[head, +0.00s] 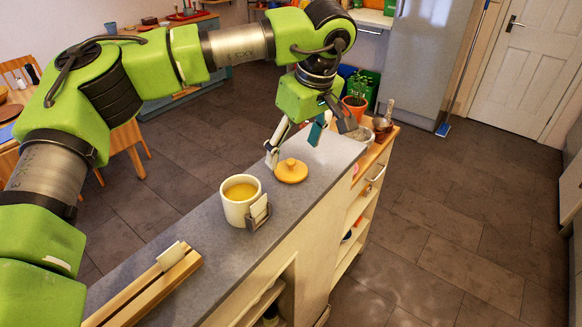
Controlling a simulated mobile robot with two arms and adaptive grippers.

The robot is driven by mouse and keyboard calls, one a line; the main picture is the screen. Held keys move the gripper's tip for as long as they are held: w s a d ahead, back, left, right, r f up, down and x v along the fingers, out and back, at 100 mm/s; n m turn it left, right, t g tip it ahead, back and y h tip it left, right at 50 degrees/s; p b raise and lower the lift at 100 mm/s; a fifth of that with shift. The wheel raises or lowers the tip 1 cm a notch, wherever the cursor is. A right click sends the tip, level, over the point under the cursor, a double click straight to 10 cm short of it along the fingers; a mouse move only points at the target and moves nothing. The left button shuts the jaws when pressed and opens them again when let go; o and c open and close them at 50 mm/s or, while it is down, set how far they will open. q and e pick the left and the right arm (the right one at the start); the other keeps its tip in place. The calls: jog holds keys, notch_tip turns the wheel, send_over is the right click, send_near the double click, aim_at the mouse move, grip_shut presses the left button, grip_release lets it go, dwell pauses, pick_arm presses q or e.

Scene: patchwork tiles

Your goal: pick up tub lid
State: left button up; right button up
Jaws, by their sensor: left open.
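The tub lid, a round tan wooden disc with a small knob (291,171), lies flat on the grey countertop (205,218). A white tub (238,212) with yellow-orange contents stands uncovered to its left and nearer to me. My left gripper (294,149) reaches in from above and behind the lid, with its fingers pointing down. It is open, with a gap between the fingertips and nothing seen between them. The fingertips look close to the lid's far side; I cannot tell their exact height. My right gripper is out of view.
A small metal holder with a pale card (259,212) stands against the tub. A wooden slatted piece (146,290) lies at the counter's near end. Potted plants (355,104), bowls and jars crowd the far end. Tiled floor is clear on the right.

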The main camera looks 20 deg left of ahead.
aim_at(292, 161)
pick_arm(q)
jog(key=shift+p+x, duration=0.85)
jog(key=x, duration=0.2)
jog(key=shift+w+f+p, duration=0.15)
jog(key=shift+f+p, duration=0.1)
jog(key=shift+p, duration=0.05)
jog(key=shift+f, duration=0.25)
jog(key=c, duration=1)
jog(key=shift+c, duration=0.2)
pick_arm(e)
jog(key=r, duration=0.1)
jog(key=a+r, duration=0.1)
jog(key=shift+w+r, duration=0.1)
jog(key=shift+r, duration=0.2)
pick_arm(q)
jog(key=shift+r, duration=0.1)
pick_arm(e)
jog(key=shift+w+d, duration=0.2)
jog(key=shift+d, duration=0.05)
